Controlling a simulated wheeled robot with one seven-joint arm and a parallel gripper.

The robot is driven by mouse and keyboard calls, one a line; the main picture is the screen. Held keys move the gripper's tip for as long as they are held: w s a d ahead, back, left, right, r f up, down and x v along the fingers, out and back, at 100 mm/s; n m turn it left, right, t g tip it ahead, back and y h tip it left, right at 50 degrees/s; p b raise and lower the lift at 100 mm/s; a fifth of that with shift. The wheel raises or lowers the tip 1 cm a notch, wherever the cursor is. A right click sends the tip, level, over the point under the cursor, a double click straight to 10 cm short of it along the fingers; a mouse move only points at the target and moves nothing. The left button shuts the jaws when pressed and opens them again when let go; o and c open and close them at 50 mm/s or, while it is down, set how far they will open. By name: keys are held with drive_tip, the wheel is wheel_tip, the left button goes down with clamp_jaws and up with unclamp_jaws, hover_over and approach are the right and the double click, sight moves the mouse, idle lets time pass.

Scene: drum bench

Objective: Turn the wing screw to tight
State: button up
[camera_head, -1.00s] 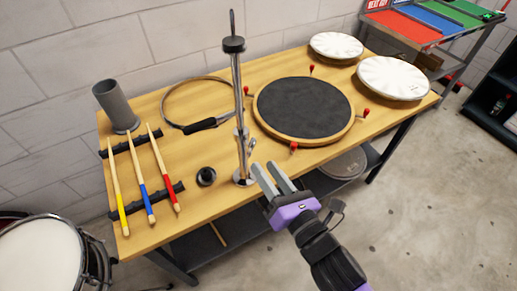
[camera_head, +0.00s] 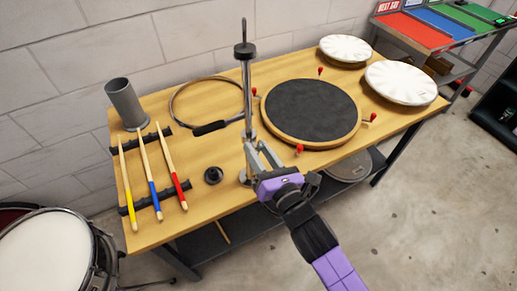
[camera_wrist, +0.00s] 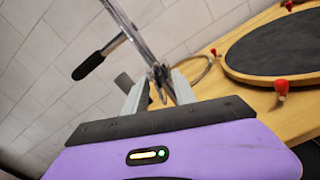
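The metal stand post (camera_head: 247,100) rises upright from the front edge of the bench, with a black disc near its top. The small wing screw (camera_head: 251,135) is low on the post, partly hidden by my fingers. In the wrist view, a small metal fitting that looks like the wing screw (camera_wrist: 160,76) shows between the fingertips. My gripper (camera_head: 259,151) is open, its two grey fingers reaching up and left at the lower post. The wrist view shows the fingers (camera_wrist: 160,92) apart, on either side of the fitting. I cannot tell whether they touch it.
On the wooden bench (camera_head: 225,190) a black drum pad (camera_head: 312,108) lies right of the post. Several drumsticks (camera_head: 148,180) and a grey cup (camera_head: 125,105) are at left. A black round knob (camera_head: 213,175) sits near the post.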

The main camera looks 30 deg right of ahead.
clamp_jaws()
